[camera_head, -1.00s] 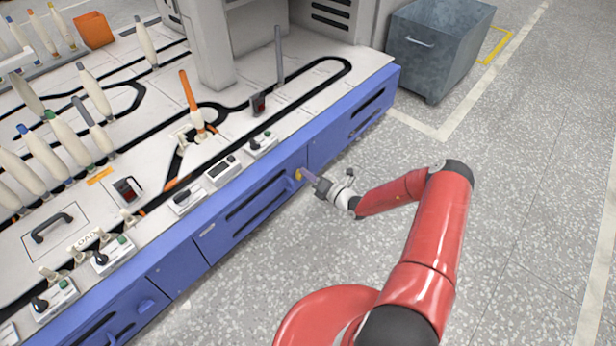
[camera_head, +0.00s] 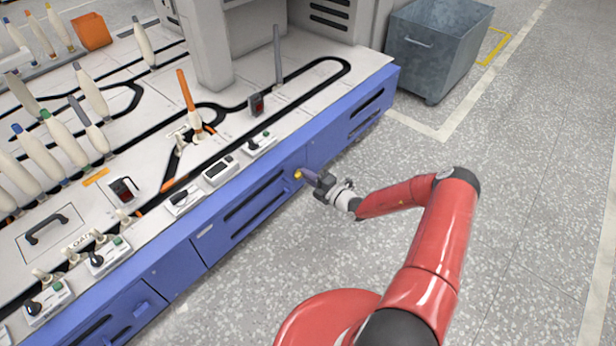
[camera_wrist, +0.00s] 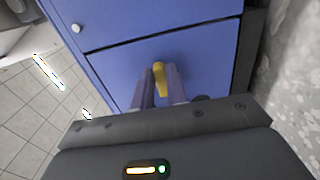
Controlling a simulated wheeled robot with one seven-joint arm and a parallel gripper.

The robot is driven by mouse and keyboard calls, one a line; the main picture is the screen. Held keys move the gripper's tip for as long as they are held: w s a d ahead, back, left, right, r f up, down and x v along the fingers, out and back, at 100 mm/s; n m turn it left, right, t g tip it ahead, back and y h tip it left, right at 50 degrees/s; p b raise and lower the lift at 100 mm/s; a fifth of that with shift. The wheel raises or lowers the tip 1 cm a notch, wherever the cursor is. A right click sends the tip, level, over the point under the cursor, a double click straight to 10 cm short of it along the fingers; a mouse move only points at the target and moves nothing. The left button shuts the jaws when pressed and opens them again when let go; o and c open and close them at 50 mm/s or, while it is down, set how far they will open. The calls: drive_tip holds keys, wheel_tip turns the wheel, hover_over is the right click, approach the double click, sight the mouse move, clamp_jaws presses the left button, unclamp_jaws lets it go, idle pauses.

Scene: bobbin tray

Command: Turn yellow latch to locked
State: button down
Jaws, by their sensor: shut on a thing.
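The yellow latch (camera_wrist: 159,77) is on the blue front panel (camera_wrist: 195,55) of the machine. In the wrist view it stands between the two fingers of my gripper (camera_wrist: 159,90), which is shut on it. In the head view the latch (camera_head: 298,174) is a small yellow spot at the tip of my gripper (camera_head: 307,175), near the panel's upper edge. The fingers hide part of the latch, so I cannot read whether it is turned to locked.
The white machine top (camera_head: 300,97) with black tracks and bobbins lies above the panel. A grey metal bin (camera_head: 438,45) stands at the back right. The speckled floor (camera_head: 530,200) to the right is clear.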

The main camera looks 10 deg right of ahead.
idle(0.4)
drive_tip(key=c, duration=1.4)
unclamp_jaws()
drive_tip(key=v, duration=0.8)
drive_tip(key=shift+p, duration=0.4)
drive_tip(key=s+a+r+n+g+p, duration=0.1)
drive_tip(key=s+a+r+n+g, duration=0.3)
drive_tip(key=r+n, duration=0.5)
drive_tip(key=s+a+r+n+g+p, duration=0.1)
drive_tip(key=s+a+r+n+g, duration=0.15)
drive_tip(key=r+n+g, duration=0.45)
drive_tip(key=s+a+r+n+g+p, duration=0.1)
drive_tip(key=s+a+r+n+g, duration=0.25)
drive_tip(key=r+n, duration=0.7)
drive_tip(key=s+d+r+n+t+h+p, duration=0.2)
drive_tip(key=s+r+n+h, duration=0.3)
drive_tip(key=s+r+n, duration=0.5)
drive_tip(key=s+d+r+n+t+h+p, duration=0.2)
drive_tip(key=s+r+n+h, duration=0.3)
drive_tip(key=s+r+n, duration=0.5)
wheel_tip(320, 180, up, 2)
drive_tip(key=shift+s+t+h, duration=0.3)
drive_tip(key=shift+s+t, duration=0.45)
drive_tip(key=shift+s, duration=0.1)
